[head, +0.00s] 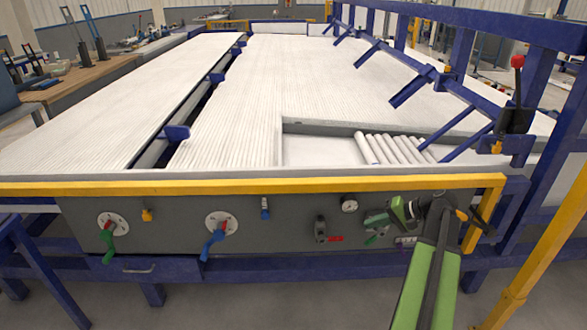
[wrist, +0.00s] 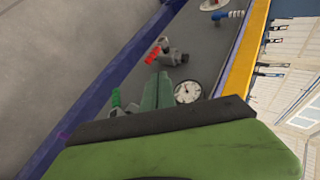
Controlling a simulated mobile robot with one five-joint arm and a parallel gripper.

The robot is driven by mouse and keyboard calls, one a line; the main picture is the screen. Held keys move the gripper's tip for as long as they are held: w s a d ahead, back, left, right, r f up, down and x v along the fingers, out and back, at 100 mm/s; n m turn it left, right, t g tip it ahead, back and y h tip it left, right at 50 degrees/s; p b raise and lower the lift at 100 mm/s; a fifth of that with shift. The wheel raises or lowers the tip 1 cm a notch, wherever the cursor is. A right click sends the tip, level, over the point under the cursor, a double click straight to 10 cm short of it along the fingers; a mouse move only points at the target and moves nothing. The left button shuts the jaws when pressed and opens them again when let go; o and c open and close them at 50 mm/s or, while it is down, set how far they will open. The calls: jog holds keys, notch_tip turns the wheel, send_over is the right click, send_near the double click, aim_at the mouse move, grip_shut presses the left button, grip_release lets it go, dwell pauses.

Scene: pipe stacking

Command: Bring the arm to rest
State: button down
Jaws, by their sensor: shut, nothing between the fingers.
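My gripper (head: 374,222) is at the right end of the grey front panel (head: 285,222), beside the round gauge (head: 349,205). In the wrist view its greenish fingers (wrist: 157,88) are together with nothing between them. They point at the panel, with the gauge just to their right. I cannot tell if the fingertips touch the panel. My green arm reaches up from the lower right of the head view and partly hides the panel's right end.
Several white pipes (head: 394,149) lie in the recess behind the yellow rail (head: 250,186). Green-handled (head: 108,240) and blue-handled (head: 213,240) valves and a red-handled valve (head: 322,230) stick out of the panel. A blue frame and yellow post (head: 536,255) stand at right.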

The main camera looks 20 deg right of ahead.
jog(key=w+a+n+g+y, duration=0.1)
jog(key=w+a, duration=0.2)
jog(key=a, duration=0.5)
jog(key=w+a+f+n+g, duration=0.1)
jog(key=w+a+n, duration=0.15)
jog(key=a, duration=0.45)
jog(key=w+a+n+g+y, duration=0.1)
jog(key=w+a, duration=0.3)
jog(key=a, duration=0.4)
jog(key=s+a+f+n+g+h, duration=0.2)
jog(key=a, duration=0.5)
jog(key=s+a+f+n+g+h, duration=0.1)
jog(key=s+a+f, duration=0.15)
jog(key=a, duration=0.55)
jog(key=s+a+f+n+g+h, duration=0.2)
jog(key=a, duration=0.5)
jog(key=s+d+f+h, duration=0.1)
jog(key=s+d+h, duration=0.15)
jog(key=d, duration=0.35)
notch_tip(320, 180, up, 24)
jog(key=w+p, duration=0.1)
jog(key=p, duration=2.3)
jog(key=shift+a+m+h, duration=0.3)
jog(key=shift+m+h, duration=0.05)
jog(key=shift+w, duration=0.1)
